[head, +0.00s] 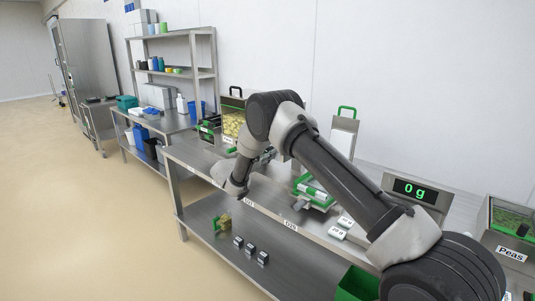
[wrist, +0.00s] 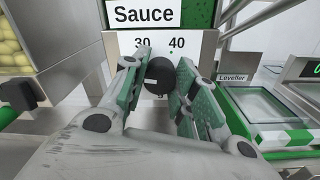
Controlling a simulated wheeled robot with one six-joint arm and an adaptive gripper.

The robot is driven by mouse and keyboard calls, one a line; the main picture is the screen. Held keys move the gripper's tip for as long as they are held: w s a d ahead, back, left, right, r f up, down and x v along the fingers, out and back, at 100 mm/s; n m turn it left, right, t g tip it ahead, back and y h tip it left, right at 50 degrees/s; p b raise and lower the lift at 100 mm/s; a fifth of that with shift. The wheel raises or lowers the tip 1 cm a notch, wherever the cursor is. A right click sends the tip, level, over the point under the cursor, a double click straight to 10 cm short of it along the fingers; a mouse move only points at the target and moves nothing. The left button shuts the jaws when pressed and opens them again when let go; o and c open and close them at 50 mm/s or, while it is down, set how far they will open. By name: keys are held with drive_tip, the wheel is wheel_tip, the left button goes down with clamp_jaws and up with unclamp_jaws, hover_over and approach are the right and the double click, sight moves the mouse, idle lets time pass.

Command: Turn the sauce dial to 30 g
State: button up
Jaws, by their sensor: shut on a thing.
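The black round sauce dial (wrist: 157,72) is on the steel front of the sauce dispenser, under the white "Sauce" label (wrist: 146,16). The marks "30" (wrist: 142,42) and "40" (wrist: 177,42) stand above the dial, 30 to the left and 40 to the right. A small pale mark shows low on the dial's left side; I cannot tell exactly which number the dial is set to. My gripper (wrist: 160,92) has its green-padded fingers on either side of the dial and is shut on it. In the head view my arm hides most of the dispenser and the dial.
A bin of yellow pieces (wrist: 12,50) stands close on the left. On the right are a "Leveller" label (wrist: 234,77) and a green-framed tray station (wrist: 270,108). In the head view, a scale display (head: 414,190) reads 0 g, with a Peas bin (head: 512,225) beyond it.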

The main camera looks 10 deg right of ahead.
drive_tip(key=shift+f+m, duration=0.1)
drive_tip(key=shift+m, duration=5)
drive_tip(key=o, duration=1.1)
drive_tip(key=shift+c, duration=0.2)
drive_tip(key=v, duration=1.2)
drive_tip(key=shift+f, duration=0.1)
